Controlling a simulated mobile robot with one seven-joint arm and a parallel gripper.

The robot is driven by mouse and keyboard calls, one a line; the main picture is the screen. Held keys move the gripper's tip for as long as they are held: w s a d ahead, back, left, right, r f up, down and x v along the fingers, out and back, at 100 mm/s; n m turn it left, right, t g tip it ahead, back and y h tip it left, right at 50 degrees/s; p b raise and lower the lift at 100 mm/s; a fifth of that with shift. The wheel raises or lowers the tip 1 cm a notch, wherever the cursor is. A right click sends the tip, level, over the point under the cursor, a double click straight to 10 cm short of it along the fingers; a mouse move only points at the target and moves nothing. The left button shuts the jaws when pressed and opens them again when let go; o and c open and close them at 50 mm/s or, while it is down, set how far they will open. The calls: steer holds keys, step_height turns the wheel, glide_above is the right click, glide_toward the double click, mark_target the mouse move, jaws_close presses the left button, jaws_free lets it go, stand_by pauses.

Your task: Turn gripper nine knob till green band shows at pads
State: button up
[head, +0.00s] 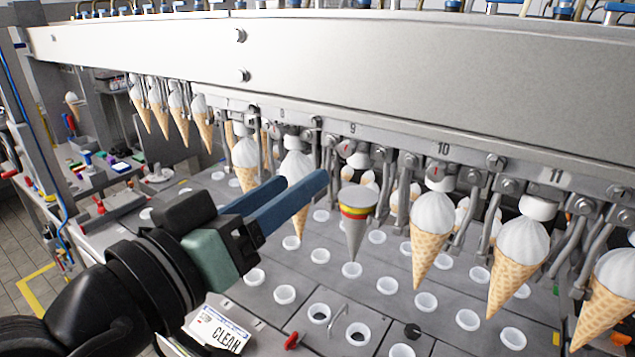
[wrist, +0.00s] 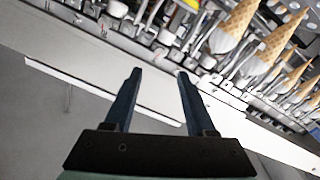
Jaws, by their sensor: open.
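The number 9 (head: 352,128) is printed on the rail under the big white beam. Below it a small round knob (head: 346,149) with a red mark shows in the head view. A grey metal test cone (head: 355,235) with yellow and red bands hangs point down below station nine; I cannot make out a green band at the pads. Part of its coloured banding shows at the top edge of the wrist view (wrist: 189,5). My gripper (head: 304,182) has blue fingers, spread and empty, left of the test cone and apart from it. Its fingers also show in the wrist view (wrist: 158,74).
Ice cream cones hang on both sides, including one at station ten (head: 433,240) and one at eleven (head: 517,262). The grey deck below has rows of white-rimmed holes (head: 352,269). A CLEAN card (head: 215,330), a red lever (head: 292,342) and a black knob (head: 412,330) are in front.

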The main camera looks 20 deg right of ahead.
steer(key=v, duration=0.3)
steer(key=shift+s+a+b, duration=0.2)
steer(key=shift+b, duration=0.15)
steer(key=w+a+r+n+t+y, duration=0.1)
steer(key=w+r+n+t+y, duration=0.15)
steer(key=r+t, duration=0.25)
steer(key=w+a+r+n+t+y, duration=0.1)
steer(key=a+r+t+y, duration=0.1)
steer(key=r+t+y, duration=0.25)
steer(key=s+a+r+n+t+y, duration=0.2)
steer(key=s+r+t+y, duration=0.5)
steer(key=s+r, duration=0.1)
steer(key=shift+a+r, duration=0.2)
steer(key=shift+r, duration=0.4)
steer(key=shift+w+n, duration=0.1)
steer(key=shift+n, duration=0.15)
